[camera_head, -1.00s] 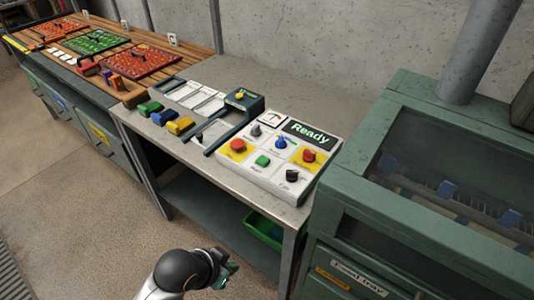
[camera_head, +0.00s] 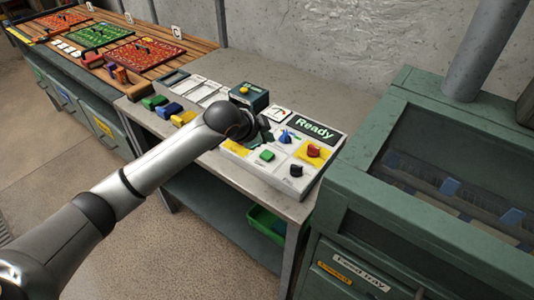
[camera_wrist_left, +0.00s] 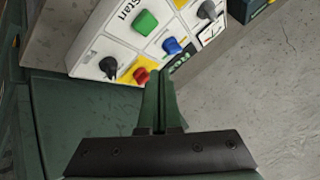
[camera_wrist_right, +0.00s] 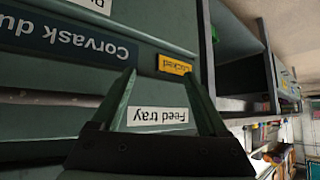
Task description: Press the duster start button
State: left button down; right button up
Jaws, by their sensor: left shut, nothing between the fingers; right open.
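A white control panel (camera_head: 320,174) with a lit "Ready" display (camera_head: 314,128) lies on the bench. Its green button (camera_head: 267,156) also shows in the left wrist view (camera_wrist_left: 146,22), beside the printed word "Start" (camera_wrist_left: 127,12). My left gripper (camera_head: 266,129) is over the panel's left side, behind the green button in the head view, and covers part of a yellow-backed control. In the left wrist view its fingers (camera_wrist_left: 160,78) are shut and empty, pointing toward the panel. My right gripper (camera_wrist_right: 158,80) is open and empty, facing the green machine's "Feed tray" label (camera_wrist_right: 158,116).
The panel also has blue (camera_head: 285,137), red (camera_head: 313,151) and black (camera_head: 296,170) controls close to the green button. A small box with a yellow button (camera_head: 245,91) stands behind left. The green machine (camera_head: 420,150) stands on the right. Coloured blocks (camera_head: 168,110) lie on the left.

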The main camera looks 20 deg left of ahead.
pick_arm(q)
jog(key=shift+t, duration=0.3)
jog(key=w+a+r, duration=0.2)
jog(key=r, duration=0.1)
jog(key=shift+w, duration=0.3)
jog(key=shift+f, duration=0.15)
jog(key=b, duration=0.1)
send_over(264, 156)
notch_tip(264, 156, down, 4)
jog(key=shift+f, duration=0.1)
notch_tip(264, 156, down, 3)
jog(key=b, duration=0.3)
jog(key=shift+f, duration=0.7)
jog(key=shift+f, duration=0.15)
dwell(0.8)
